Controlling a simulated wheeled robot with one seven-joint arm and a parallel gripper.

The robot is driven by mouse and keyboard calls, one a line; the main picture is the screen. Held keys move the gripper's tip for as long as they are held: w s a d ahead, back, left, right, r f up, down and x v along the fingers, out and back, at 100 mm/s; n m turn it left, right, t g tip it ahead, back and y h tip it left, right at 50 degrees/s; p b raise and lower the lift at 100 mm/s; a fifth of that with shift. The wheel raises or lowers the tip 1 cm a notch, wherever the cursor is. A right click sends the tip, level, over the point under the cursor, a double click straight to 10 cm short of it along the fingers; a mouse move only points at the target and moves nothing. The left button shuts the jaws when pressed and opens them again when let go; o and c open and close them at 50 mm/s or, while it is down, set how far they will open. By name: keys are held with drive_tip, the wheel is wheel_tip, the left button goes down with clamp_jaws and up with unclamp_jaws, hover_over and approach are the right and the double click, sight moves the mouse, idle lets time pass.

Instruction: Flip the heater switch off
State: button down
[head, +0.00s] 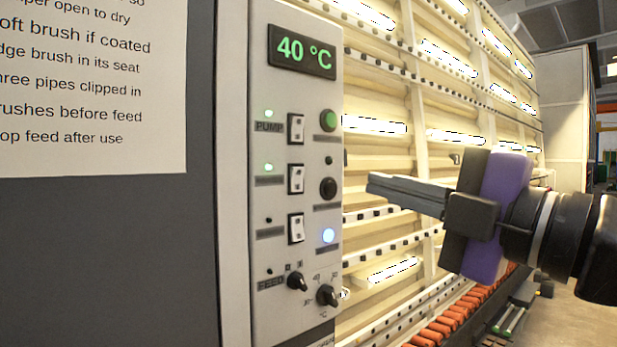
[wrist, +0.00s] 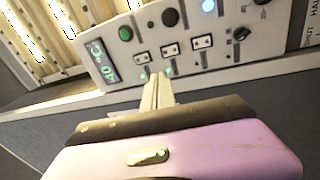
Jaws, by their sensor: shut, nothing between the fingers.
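A light grey control panel (head: 262,205) carries three white rocker switches in a column. The top switch (head: 297,128) has a label reading PUMP and a lit green lamp. The middle switch (head: 296,179) also has a lit green lamp, but its label is too blurred to read. The bottom switch (head: 296,228) has a dark lamp and an unreadable label. I cannot tell which is the heater switch by label. My gripper (head: 369,186) is shut and empty, right of the panel at about the middle switch's height. In the wrist view its fingertips (wrist: 157,77) point toward the top and middle switches.
A display (head: 302,52) reads 40 °C. Green (head: 328,120) and black (head: 328,188) buttons, a lit blue-white button (head: 328,236) and two knobs (head: 297,281) (head: 327,295) are close by. A ribbed, lit machine frame (head: 390,160) stands behind. A notice (head: 85,85) hangs at left.

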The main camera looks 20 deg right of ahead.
drive_tip(key=shift+w+d+f+n+g+h, duration=0.15)
drive_tip(key=shift+f+n+g+h, duration=0.15)
drive_tip(key=shift+f, duration=0.3)
drive_tip(key=p, duration=0.6)
approach(298, 173)
drive_tip(key=x, duration=0.7)
drive_tip(key=shift+d, duration=0.1)
